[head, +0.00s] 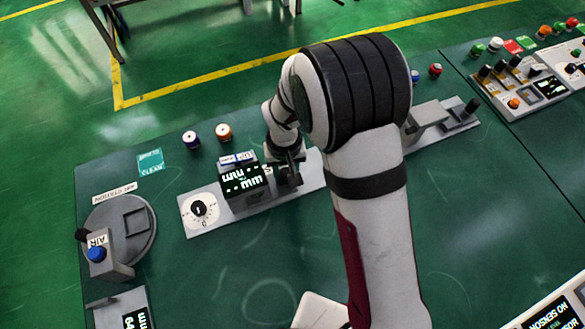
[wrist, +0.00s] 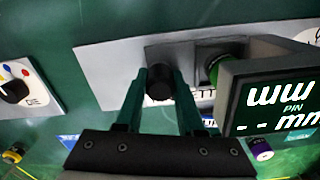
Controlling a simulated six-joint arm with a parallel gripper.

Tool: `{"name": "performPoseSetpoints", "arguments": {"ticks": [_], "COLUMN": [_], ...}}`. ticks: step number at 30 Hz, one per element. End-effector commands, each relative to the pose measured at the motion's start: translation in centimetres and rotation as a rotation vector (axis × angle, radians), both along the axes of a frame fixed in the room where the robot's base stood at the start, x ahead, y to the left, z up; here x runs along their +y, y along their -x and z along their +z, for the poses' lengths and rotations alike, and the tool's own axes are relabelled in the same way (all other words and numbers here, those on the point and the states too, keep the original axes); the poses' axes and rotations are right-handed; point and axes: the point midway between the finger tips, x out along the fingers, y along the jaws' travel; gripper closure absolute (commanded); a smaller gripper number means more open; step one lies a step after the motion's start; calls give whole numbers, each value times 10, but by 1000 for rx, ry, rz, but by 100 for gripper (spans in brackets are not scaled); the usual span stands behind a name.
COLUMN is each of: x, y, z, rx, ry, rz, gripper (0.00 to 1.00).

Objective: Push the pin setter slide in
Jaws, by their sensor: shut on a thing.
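The pin setter's black knob (wrist: 160,82) sits between the two fingers of my gripper (wrist: 158,88) in the wrist view. My gripper is shut on this knob, with a finger on each side. Behind the knob is a grey slide block (wrist: 170,52), beside a green round part (wrist: 215,70). The pin display (wrist: 278,95) stands to the right and reads "PIN" with dashes and "mm". In the head view my gripper (head: 288,172) is just right of the same display (head: 243,182); the knob and slide are mostly hidden there.
A white dial (head: 199,209) is left of the display. A round grey station with an air valve (head: 97,254) is at the left. Another dial (wrist: 14,90) is in the wrist view. My arm covers the centre.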

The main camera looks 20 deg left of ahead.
Motion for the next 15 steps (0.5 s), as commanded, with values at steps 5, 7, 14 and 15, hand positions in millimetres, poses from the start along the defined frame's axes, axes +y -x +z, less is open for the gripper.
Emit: {"name": "performPoseSetpoints", "arguments": {"ticks": [5, 7, 14, 15], "x": [5, 5, 3, 3], "y": [4, 4, 3, 3], "z": [1, 1, 0, 0], "rx": [5, 4, 4, 4], "ry": [-5, -5, -3, -3], "rz": [-1, 0, 0, 0], "gripper": [54, 41, 34, 34]}}
